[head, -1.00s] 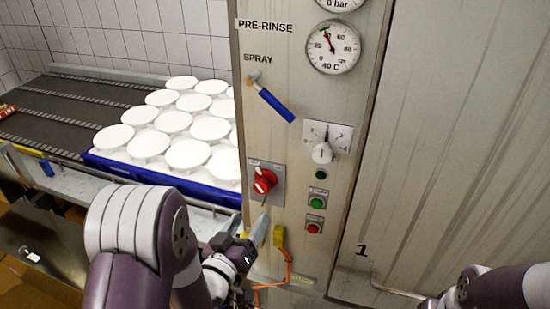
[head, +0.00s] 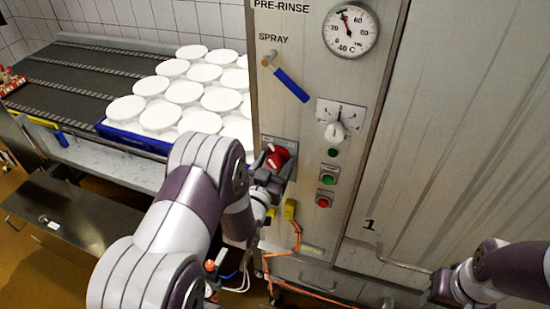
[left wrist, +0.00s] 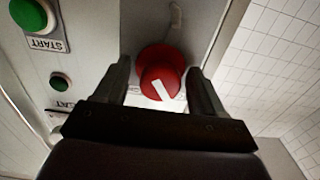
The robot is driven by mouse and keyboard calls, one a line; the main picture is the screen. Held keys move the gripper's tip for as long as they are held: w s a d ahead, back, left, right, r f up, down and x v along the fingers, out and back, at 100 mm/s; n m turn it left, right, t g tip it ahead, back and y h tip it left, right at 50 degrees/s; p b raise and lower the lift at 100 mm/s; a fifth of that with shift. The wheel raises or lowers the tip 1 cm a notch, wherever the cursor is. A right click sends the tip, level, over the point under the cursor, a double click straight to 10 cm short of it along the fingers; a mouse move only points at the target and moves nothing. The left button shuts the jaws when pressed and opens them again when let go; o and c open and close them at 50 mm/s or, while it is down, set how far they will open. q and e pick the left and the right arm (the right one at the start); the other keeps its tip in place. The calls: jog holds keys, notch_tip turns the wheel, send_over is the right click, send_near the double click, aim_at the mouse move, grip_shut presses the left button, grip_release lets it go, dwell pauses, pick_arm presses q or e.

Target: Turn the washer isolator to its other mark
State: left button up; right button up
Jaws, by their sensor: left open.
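The washer isolator is a red rotary knob (head: 278,157) on a grey plate on the steel washer panel. In the left wrist view the knob (left wrist: 150,58) is seen close, with a white pointer line slanting toward lower right. My left gripper (head: 268,178) is at the knob, partly hidden by my own arm in the head view. In the left wrist view its two fingers (left wrist: 159,82) stand open on either side of the knob, with a gap at each side. The plate's marks cannot be read. My right gripper (head: 440,290) is low at the right, its jaws unclear.
A spray lever with a blue handle (head: 292,86), a white dial (head: 335,131), and green (head: 328,180) and red (head: 324,202) buttons are on the same panel. A blue tray (head: 125,138) of white moulds stands on the conveyor at left. An orange cable (head: 297,232) hangs below.

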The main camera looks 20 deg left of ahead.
pick_arm(q)
jog(key=shift+w, duration=0.15)
jog(key=shift+a, duration=0.1)
jog(key=shift+c, duration=0.3)
jog(key=c, duration=0.7)
jog(key=shift+o, duration=0.2)
jog(key=shift+f+n+b, duration=0.3)
jog(key=shift+n+b, duration=0.3)
jog(key=shift+b, duration=0.25)
jog(key=shift+r+n, duration=0.15)
jog(key=shift+n, duration=0.25)
jog(key=shift+r, duration=0.15)
jog(key=o, duration=0.7)
